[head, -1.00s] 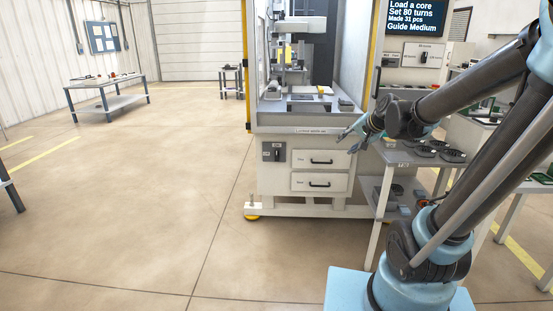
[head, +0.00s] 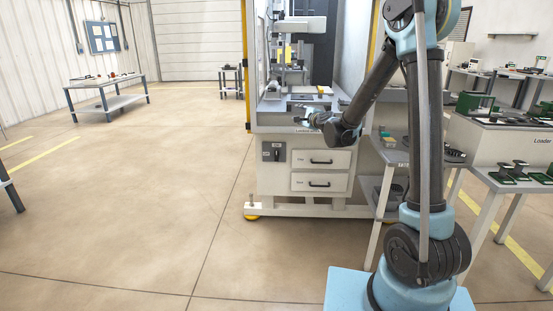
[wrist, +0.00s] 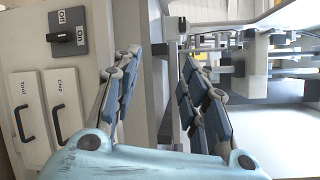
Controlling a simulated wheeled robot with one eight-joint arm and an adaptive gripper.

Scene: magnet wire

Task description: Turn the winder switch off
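The winder switch is a dark knob (head: 277,154) on a grey plate on the front of the winder cabinet (head: 300,206), left of two drawers. In the wrist view the switch (wrist: 65,36) shows at the upper left, turned sideways, with On and Off labels; which one the knob points at is too small to tell. My gripper (head: 303,118) is in front of the machine's work bay edge, above and to the right of the switch, apart from it. In the wrist view its fingers (wrist: 158,58) are spread wide with nothing between them.
Two drawers with black handles (head: 320,161) (head: 319,184) sit right of the switch. A small side table (head: 392,155) with parts stands close on the right. Open floor (head: 130,190) lies to the left. The machine's yellow post (head: 245,60) rises at its left edge.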

